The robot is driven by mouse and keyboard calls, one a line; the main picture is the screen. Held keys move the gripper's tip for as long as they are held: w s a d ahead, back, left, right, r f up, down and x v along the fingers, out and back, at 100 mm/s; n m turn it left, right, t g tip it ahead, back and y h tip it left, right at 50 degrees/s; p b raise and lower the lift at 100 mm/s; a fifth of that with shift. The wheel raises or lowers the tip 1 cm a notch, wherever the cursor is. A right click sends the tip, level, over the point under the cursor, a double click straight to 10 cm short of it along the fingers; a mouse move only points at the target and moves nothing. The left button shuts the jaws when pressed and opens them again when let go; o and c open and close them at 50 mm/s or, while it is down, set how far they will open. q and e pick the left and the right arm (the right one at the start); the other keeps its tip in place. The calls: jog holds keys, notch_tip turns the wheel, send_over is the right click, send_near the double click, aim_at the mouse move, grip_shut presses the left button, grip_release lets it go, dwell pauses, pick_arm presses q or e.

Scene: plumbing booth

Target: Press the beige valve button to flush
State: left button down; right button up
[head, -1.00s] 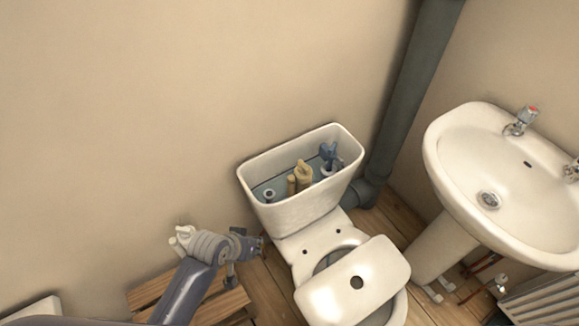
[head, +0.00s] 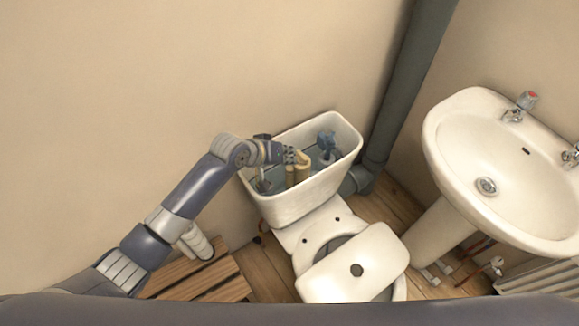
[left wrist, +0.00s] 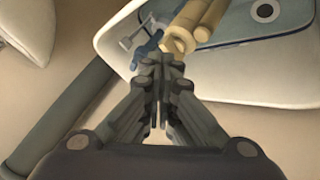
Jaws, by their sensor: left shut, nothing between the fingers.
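The beige valve (head: 301,165) stands inside the open toilet cistern (head: 310,200), and its upper part is partly covered by my gripper in the head view. In the left wrist view the beige valve (left wrist: 200,22) shows its ring-like top (left wrist: 178,42) just beyond my fingertips. My left gripper (head: 288,155) is over the cistern at the valve's top. The left wrist view shows the left gripper (left wrist: 158,65) shut with nothing between its fingers. I cannot tell whether the fingertips touch the valve. My right gripper is not in view.
A blue fill valve (head: 327,142) stands in the cistern's right part. The toilet bowl with its lid (head: 355,262) is in front of the cistern. A sink (head: 500,170) is at the right. A grey pipe (head: 405,90) runs behind, and a wooden crate (head: 205,280) lies at lower left.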

pick_arm(q)
jog(key=shift+n, duration=0.4)
jog(key=shift+w+a+r, duration=0.1)
jog(key=shift+w+r, duration=0.15)
jog(key=shift+w, duration=0.5)
jog(key=shift+w+r, duration=0.3)
jog(key=shift+w, duration=0.45)
jog(key=shift+w+a+r, duration=0.1)
jog(key=shift+w+r, duration=0.15)
jog(key=shift+w, duration=0.5)
jog(key=b, duration=0.8)
send_over(290, 169)
jog(key=w+a, duration=0.1)
notch_tip(290, 169, down, 7)
jog(key=shift+r, duration=0.15)
jog(key=shift+f, duration=1.1)
jog(key=shift+f, duration=0.35)
